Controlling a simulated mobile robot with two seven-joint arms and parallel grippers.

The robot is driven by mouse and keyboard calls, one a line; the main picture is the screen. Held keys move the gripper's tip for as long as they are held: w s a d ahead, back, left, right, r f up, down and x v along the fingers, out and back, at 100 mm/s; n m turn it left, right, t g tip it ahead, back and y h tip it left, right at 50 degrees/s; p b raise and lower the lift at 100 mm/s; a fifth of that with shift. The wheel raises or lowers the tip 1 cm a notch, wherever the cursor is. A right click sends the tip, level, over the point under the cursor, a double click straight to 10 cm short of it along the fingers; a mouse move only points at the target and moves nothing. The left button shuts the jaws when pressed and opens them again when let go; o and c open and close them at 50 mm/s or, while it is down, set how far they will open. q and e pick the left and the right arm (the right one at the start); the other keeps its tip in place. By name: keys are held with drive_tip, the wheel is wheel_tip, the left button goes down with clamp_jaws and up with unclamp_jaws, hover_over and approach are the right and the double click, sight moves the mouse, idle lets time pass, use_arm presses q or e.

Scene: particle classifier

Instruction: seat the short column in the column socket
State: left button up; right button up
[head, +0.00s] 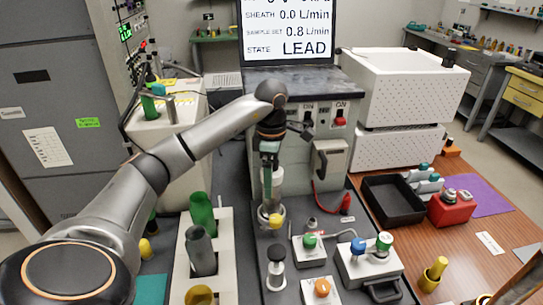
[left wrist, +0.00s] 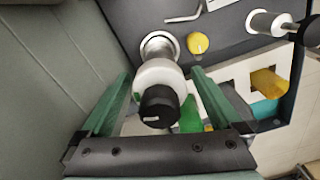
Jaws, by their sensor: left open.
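A white column with a black cap (left wrist: 158,88) stands between the two green fingers of my left gripper (left wrist: 155,100) in the left wrist view. Its lower end meets a silver ring (left wrist: 158,45), which looks like the socket; I cannot tell if it is fully seated. The fingers are spread, with a gap to the column on each side. In the head view my left gripper (head: 269,160) points down around the white column (head: 277,182), partly hiding it. The silver ring (head: 264,214) shows below, beside a yellow knob (head: 277,221). My right gripper is not in view.
A white rack (head: 226,250) with green and grey cylinders stands left of the dark plate. A silver piece with a black top (head: 276,256) stands in front. Grey boxes with coloured knobs (head: 367,262) and a black tray (head: 392,201) lie to the right. The cabinet (head: 300,110) rises behind.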

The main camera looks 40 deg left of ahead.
use_arm(q)
wheel_tip(320, 180, up, 10)
drive_tip(key=shift+p, duration=0.9)
